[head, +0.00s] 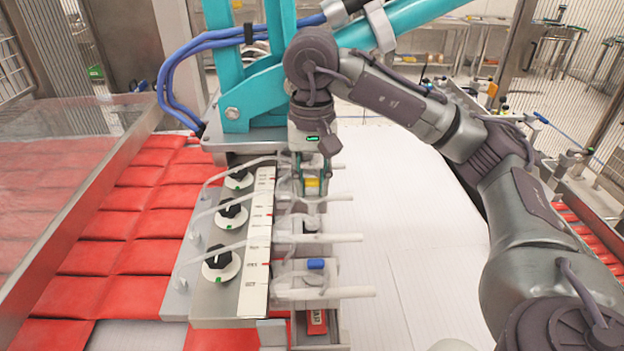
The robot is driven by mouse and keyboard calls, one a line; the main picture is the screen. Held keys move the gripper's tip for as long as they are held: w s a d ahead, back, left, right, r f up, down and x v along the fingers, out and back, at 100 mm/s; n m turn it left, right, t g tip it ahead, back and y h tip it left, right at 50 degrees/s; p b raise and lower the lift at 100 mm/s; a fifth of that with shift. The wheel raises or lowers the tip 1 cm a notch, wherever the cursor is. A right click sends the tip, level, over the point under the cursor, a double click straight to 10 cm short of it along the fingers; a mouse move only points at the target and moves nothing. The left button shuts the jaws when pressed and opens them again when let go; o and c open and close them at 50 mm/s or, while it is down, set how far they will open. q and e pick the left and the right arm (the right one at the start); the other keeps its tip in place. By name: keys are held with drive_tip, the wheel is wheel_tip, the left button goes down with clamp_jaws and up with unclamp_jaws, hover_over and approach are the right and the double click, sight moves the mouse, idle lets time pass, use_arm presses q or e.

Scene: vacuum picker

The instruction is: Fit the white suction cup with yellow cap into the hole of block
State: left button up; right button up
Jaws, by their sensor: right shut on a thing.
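My right gripper (313,184) comes down from above at the far end of the block row. It is shut on the suction cup with the yellow cap (312,183); only the yellow cap shows clearly, between the fingers. The white part below the cap is hard to make out. The metal block (303,297) runs along the right side of the knob panel and carries clear fittings with white tubes. The hole under the gripper is hidden, so I cannot tell whether the cup is in it. My left gripper is not in view.
A panel with several black knobs (220,258) stands left of the block. A blue cap (316,264) sits nearer on the row, and a red piece (317,322) below it. Teal machine arms (237,70) and blue hoses (190,50) rise behind. The white surface (420,240) at right is clear.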

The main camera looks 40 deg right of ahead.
sight(312, 218)
drive_tip(key=shift+f+b, duration=0.75)
drive_tip(key=shift+f, duration=0.2)
drive_tip(key=shift+f, duration=0.15)
drive_tip(key=shift+f+b, duration=0.4)
drive_tip(key=shift+b, duration=0.1)
drive_tip(key=shift+f+b, duration=0.75)
drive_tip(key=shift+f, duration=0.15)
drive_tip(key=shift+f, duration=0.2)
drive_tip(key=shift+f+b, duration=1.2)
drive_tip(key=shift+b, duration=0.05)
drive_tip(key=o, duration=1)
